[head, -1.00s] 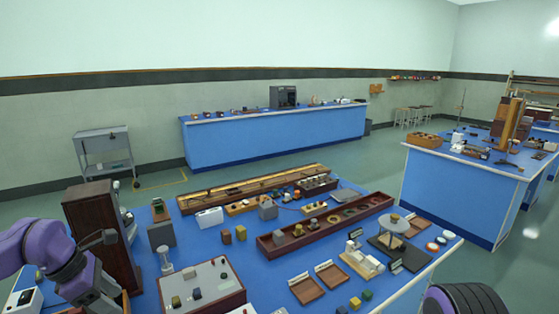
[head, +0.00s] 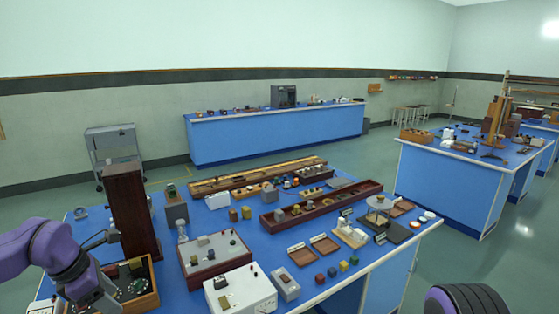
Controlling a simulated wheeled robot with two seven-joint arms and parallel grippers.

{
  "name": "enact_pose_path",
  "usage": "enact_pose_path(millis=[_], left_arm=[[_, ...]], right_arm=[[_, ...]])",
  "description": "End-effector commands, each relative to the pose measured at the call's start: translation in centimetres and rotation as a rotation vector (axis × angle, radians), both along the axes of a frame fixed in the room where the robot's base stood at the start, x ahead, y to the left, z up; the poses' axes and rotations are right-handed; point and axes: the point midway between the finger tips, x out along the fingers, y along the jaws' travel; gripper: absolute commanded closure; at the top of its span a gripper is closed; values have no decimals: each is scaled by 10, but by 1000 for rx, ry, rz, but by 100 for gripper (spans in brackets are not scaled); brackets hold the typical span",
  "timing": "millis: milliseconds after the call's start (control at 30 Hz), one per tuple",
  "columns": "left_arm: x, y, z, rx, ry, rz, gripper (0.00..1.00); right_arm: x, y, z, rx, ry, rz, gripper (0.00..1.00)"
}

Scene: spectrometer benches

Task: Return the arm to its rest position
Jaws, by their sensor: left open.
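My left arm (head: 55,250), purple and grey, comes in from the left edge in the head view. It is bent, with its gripper (head: 108,264) at the lower left, over the left end of the near blue bench (head: 338,292). The gripper's jaws are apart and I see nothing held between them. It shows in front of a tall dark wooden box (head: 132,215) and near a wooden tray (head: 143,302) of small parts. Whether it touches either is hard to tell. My right gripper is not in view.
The near bench is crowded: a grey-topped box (head: 216,258), a white box (head: 240,291), a long dark red tray (head: 318,207) and small blocks. A grey trolley (head: 112,148) stands behind at left. Floor is open between this bench and the far blue bench (head: 275,135).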

Motion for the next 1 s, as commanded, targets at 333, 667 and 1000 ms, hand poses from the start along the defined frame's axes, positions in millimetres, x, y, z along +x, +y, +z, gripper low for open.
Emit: enact_pose_path(millis=[333, 667, 1000], left_arm=[[-1, 29, -48, 433, -46, 52, 44], [-47, -4, -217, 1033, -166, -549, 44], [-212, -73, -384, 912, -91, -1435, 44]], right_arm=[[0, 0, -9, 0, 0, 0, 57], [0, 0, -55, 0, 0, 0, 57], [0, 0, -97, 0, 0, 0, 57]])
